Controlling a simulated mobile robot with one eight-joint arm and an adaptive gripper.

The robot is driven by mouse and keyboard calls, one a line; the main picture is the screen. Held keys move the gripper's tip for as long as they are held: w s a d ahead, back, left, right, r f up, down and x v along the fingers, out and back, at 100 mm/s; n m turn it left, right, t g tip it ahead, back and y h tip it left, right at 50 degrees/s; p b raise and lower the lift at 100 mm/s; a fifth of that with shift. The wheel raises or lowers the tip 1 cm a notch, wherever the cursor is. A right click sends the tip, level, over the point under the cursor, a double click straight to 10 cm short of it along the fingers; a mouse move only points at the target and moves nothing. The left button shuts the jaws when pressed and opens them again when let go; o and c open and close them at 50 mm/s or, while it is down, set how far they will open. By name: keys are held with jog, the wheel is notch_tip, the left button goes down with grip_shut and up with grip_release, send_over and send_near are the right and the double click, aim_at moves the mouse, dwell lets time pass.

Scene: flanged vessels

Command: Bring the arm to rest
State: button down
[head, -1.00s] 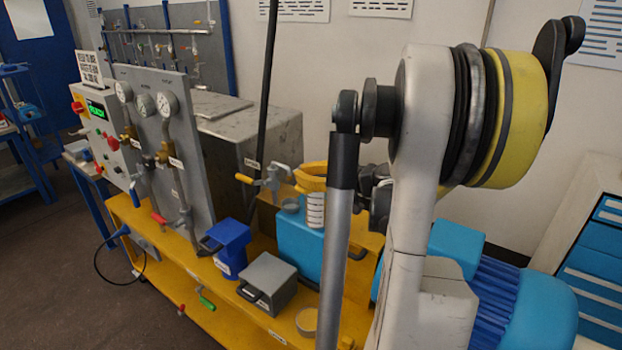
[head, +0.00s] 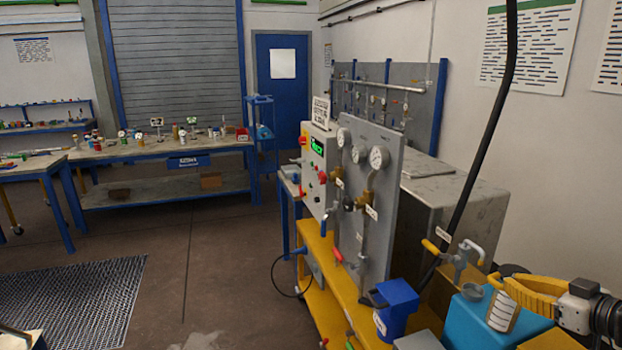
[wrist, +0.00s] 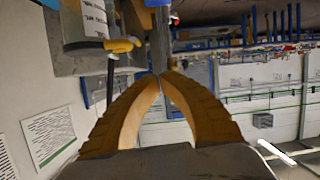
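Most of my arm is outside the head view.
The yellow bench (head: 318,283) carries a grey gauge panel (head: 385,220), a blue container (head: 396,308) and a blue box (head: 468,320). A black slanted pole (head: 480,150) and yellow-handled valve (head: 440,250) stand close to my gripper. Open floor (head: 215,265) lies at left.

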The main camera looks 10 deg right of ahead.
jog(key=w+a+f+g+y, duration=0.2)
jog(key=w+a+g, duration=0.15)
jog(key=a, duration=0.85)
jog(key=s+a+f+g+h+b, duration=0.1)
jog(key=s+a, duration=0.2)
jog(key=a, duration=0.4)
jog(key=s+a+f+m+g+h, duration=0.1)
jog(key=s+a+f, duration=0.1)
jog(key=a, duration=0.6)
jog(key=s+a+f+m+g+h+b, duration=0.1)
jog(key=s+a+f, duration=0.1)
jog(key=s+a, duration=0.2)
jog(key=shift+a+f+b, duration=0.2)
jog(key=shift+a+b, duration=0.15)
jog(key=shift+a, duration=1.45)
jog(key=shift+g, duration=0.25)
